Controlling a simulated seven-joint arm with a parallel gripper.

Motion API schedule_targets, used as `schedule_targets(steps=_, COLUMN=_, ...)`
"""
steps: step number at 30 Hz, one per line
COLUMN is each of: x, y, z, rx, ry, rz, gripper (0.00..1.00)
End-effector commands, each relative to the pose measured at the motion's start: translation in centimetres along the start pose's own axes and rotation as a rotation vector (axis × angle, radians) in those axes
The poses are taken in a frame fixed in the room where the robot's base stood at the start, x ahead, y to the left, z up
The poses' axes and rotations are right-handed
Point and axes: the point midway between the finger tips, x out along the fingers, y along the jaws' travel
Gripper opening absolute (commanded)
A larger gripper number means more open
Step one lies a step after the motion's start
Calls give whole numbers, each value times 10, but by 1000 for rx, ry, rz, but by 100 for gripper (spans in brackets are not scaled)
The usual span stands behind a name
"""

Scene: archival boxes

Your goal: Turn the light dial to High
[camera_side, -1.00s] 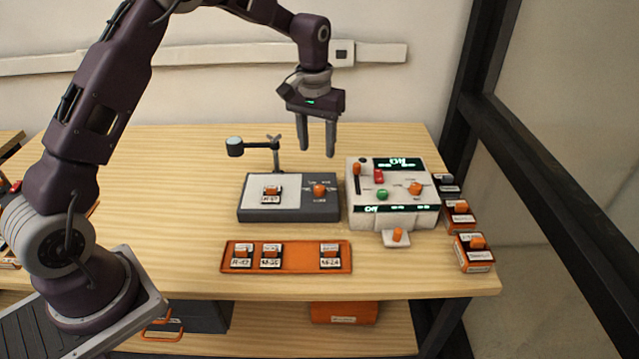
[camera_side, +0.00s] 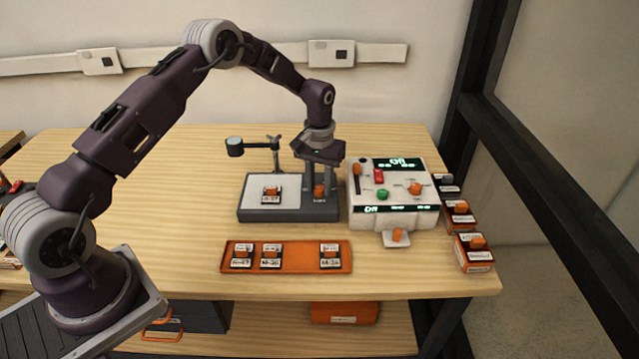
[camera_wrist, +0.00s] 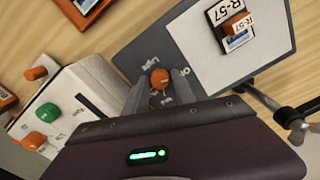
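The light dial is an orange knob (camera_side: 319,191) on the right part of the grey light box (camera_side: 290,214); it also shows in the wrist view (camera_wrist: 159,78). My gripper (camera_side: 319,188) points down over it. In the wrist view, the open fingers (camera_wrist: 160,88) stand on either side of the knob, with a gap visible around it. A small labelled piece with an orange top, R-57 (camera_wrist: 230,24), lies on the box's pale panel (camera_side: 254,190).
A white control box (camera_side: 408,218) with a red, a green and orange controls stands close on the right, its display reading Off. A jointed stand (camera_side: 276,155) rises behind the light box. An orange tray (camera_side: 299,260) with labelled pieces lies in front. Small boxes (camera_side: 473,254) line the right edge.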

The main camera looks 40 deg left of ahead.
Motion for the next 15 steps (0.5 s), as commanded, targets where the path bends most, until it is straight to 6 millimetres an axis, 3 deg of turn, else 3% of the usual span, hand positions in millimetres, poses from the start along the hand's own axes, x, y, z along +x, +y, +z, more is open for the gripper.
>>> schedule_targets(steps=1, x=0, y=0, z=0, rx=0, ry=0, rz=0, gripper=19)
schedule_targets(steps=4, x=0, y=0, z=0, rx=0, ry=0, rz=0, gripper=0)
schedule_targets(steps=15, x=0, y=0, z=0, rx=43, ry=0, rz=0, gripper=0)
